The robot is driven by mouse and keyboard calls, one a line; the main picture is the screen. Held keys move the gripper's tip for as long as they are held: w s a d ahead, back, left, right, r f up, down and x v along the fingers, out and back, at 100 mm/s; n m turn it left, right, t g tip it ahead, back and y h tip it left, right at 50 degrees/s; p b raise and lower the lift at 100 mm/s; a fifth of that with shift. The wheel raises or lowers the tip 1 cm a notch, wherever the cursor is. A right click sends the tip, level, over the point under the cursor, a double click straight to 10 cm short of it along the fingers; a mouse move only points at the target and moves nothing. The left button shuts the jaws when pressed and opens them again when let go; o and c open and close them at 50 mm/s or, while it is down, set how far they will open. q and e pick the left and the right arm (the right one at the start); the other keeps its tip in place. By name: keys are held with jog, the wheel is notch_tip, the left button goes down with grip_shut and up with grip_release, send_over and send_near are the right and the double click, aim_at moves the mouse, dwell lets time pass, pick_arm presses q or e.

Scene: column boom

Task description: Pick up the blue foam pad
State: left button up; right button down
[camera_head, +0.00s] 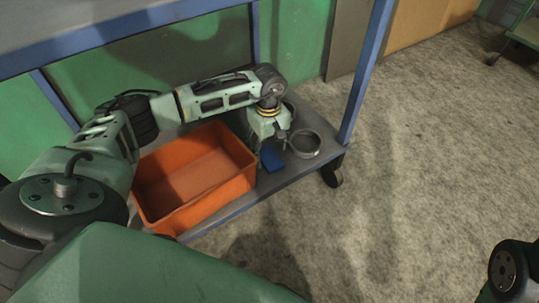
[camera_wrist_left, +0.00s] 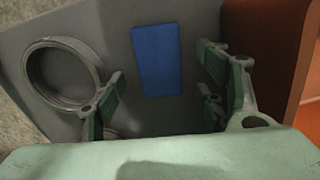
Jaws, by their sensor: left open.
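The blue foam pad (camera_head: 271,160) lies flat on the lower shelf of a cart, between an orange bin and a round grey ring-shaped container. In the left wrist view the blue foam pad (camera_wrist_left: 157,59) shows as an upright rectangle, ahead of the fingers and roughly between them. My left gripper (camera_head: 272,146) is just above the pad in the head view. Its fingers (camera_wrist_left: 165,90) are spread wide and hold nothing. The pad is apart from both fingers in the picture. My right gripper does not show; only a part of my right arm shows at the lower right corner.
The orange bin (camera_head: 243,152) stands empty left of the pad. The round grey container (camera_head: 305,143) is close on the right. The shelf (camera_head: 283,180) has a blue front edge. A cart post (camera_head: 364,75) rises at the right, and the upper shelf (camera_head: 110,22) overhangs.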

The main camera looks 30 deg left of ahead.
pick_arm(q)
notch_tip(320, 180, down, 2)
jog(key=shift+b, duration=0.3)
jog(key=c, duration=1)
jog(key=shift+o, duration=0.2)
jog(key=shift+r, duration=0.15)
